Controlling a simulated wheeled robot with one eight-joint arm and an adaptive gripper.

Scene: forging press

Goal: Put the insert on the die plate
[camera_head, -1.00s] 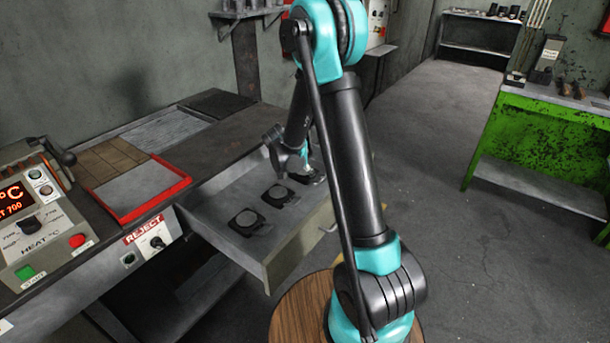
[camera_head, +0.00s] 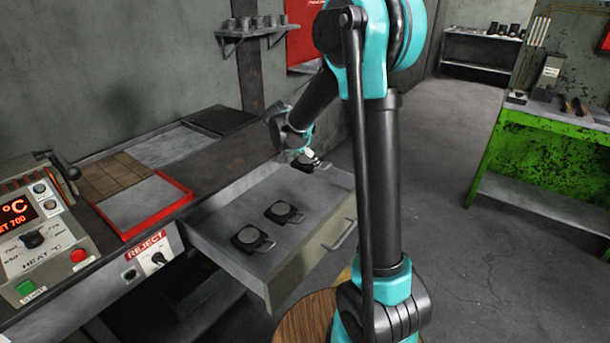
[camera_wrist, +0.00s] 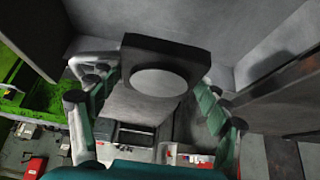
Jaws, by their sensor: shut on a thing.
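My gripper (camera_head: 303,158) is shut on a dark insert (camera_head: 305,163) and holds it over the far end of the open drawer. In the wrist view the held insert (camera_wrist: 168,50) is a dark block with a pale round face, between the two fingers. Two more dark inserts with round grey tops lie in the drawer: one nearer the front (camera_head: 250,238) and one in the middle (camera_head: 284,212). I cannot pick out the die plate for sure in these views.
The open drawer (camera_head: 283,277) juts out from the bench. A red-framed tray (camera_head: 183,205) and a heat control panel (camera_head: 40,235) are on the bench at left. A green table (camera_head: 560,135) stands at right, with clear floor (camera_head: 430,215) between.

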